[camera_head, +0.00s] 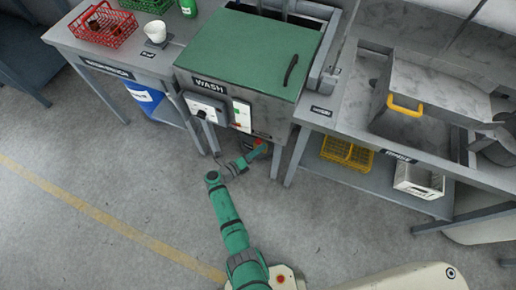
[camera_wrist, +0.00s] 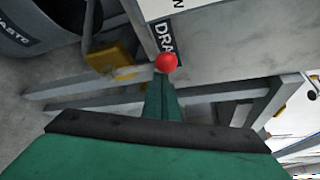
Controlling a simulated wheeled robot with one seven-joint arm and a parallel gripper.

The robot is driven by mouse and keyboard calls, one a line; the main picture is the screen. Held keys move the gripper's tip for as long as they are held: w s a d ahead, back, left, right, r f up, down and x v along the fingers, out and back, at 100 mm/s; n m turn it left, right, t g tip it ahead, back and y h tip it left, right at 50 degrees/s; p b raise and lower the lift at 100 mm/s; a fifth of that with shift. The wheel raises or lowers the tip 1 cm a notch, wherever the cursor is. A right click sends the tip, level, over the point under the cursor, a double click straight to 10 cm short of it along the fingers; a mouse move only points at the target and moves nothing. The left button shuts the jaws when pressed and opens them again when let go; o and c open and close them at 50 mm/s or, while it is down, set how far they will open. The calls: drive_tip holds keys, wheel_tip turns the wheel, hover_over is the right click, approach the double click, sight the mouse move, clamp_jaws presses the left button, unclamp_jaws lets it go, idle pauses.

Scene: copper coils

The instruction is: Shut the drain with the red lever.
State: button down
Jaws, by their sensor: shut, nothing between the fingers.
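The red ball knob of the drain lever (camera_wrist: 166,62) shows in the wrist view, beside a black label (camera_wrist: 165,35) of which "DRA" can be read.
The wash tank has a closed green lid (camera_head: 250,50) and a control box (camera_head: 205,108). Table legs (camera_head: 296,155) stand right of my gripper. A yellow crate (camera_head: 347,153) and a white box (camera_head: 418,180) sit on the lower shelf. The floor in front is clear.

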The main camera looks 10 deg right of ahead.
drive_tip(key=s+a, duration=0.6)
drive_tip(key=s, duration=0.1)
drive_tip(key=shift+a+r, duration=0.25)
drive_tip(key=shift+s, duration=0.15)
drive_tip(key=s+f+m+y, duration=0.6)
drive_tip(key=s+f+m, duration=0.25)
drive_tip(key=s, duration=0.45)
drive_tip(key=s+a+r+m+y, duration=0.1)
drive_tip(key=s+a+m+y, duration=0.25)
drive_tip(key=s+m, duration=0.45)
drive_tip(key=s+r+m+t+y, duration=0.1)
drive_tip(key=s+r+m+t, duration=0.1)
drive_tip(key=r+m, duration=0.5)
drive_tip(key=s+a+r+m+t+y, duration=0.1)
drive_tip(key=s+r+m+t, duration=0.2)
drive_tip(key=r, duration=1.3)
drive_tip(key=s+r+m+t+y, duration=0.1)
drive_tip(key=s+r+m, duration=0.4)
drive_tip(key=r+m, duration=0.6)
drive_tip(key=shift+s+a+r+t+y, duration=0.3)
drive_tip(key=shift+r+t+y, duration=0.05)
drive_tip(key=shift+r+t, duration=0.35)
